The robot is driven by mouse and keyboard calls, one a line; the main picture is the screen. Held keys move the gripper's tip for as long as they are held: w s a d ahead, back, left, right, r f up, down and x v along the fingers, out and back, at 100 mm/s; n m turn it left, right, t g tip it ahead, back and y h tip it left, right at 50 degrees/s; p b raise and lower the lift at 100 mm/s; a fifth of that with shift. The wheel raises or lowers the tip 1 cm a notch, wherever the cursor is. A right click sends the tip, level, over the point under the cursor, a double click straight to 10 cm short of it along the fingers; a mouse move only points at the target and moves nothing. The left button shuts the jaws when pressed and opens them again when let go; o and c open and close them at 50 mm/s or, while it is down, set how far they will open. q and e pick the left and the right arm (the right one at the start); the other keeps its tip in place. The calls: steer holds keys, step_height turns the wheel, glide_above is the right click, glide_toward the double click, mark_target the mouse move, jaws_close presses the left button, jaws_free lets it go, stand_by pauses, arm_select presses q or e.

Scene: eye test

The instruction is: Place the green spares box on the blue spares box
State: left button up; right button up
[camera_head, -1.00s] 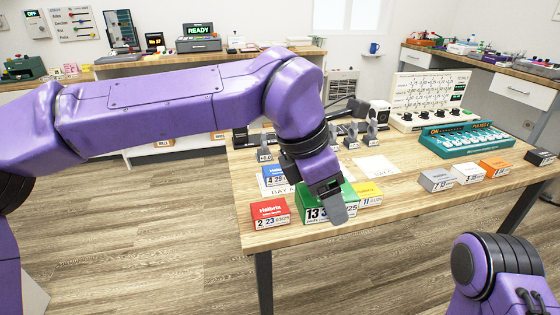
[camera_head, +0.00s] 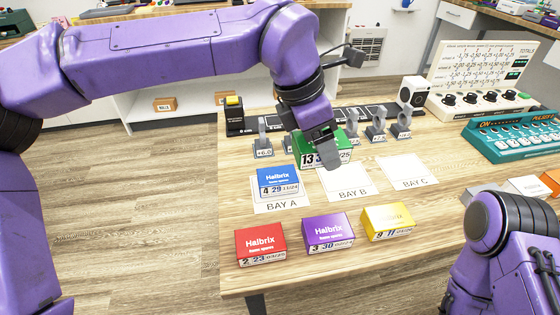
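The green spares box (camera_head: 342,143) is in my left gripper (camera_head: 323,150), one dark finger across its front face. It looks raised above the table, up and right of the blue box in the picture; its exact height is hard to tell. The blue spares box (camera_head: 278,176) sits on the white BAY A sheet (camera_head: 283,206), its top bare. The far finger of my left gripper is hidden. My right arm shows at the lower right, but its gripper is out of view.
Red (camera_head: 260,240), purple (camera_head: 327,228) and yellow (camera_head: 388,217) boxes stand along the front of the table (camera_head: 350,270). The BAY B (camera_head: 350,183) and BAY C (camera_head: 404,170) sheets show no boxes. Grey weight stands (camera_head: 376,128) stand behind. A teal keyed machine (camera_head: 515,135) is at right.

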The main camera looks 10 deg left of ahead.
arm_select(q)
steer(key=w+a+f, duration=0.2)
steer(key=w+a, duration=0.1)
steer(key=a, duration=0.2)
glide_above(282, 174)
steer(key=s, duration=0.1)
step_height(282, 174, down, 5)
steer(key=shift+w+a+f, duration=0.1)
steer(key=shift+a+f, duration=0.15)
steer(key=shift+f, duration=0.05)
steer(key=shift+w+a+f+b, duration=0.15)
steer(key=shift+f+b, duration=0.1)
steer(key=shift+f, duration=0.7)
steer(key=shift+a+f+b, duration=0.15)
steer(key=shift+f+b, duration=0.1)
steer(key=shift+f, duration=0.7)
steer(key=shift+f, duration=0.15)
steer(key=o, duration=1.1)
steer(key=p+v, duration=0.1)
steer(key=v, duration=1.1)
steer(key=shift+p, duration=0.4)
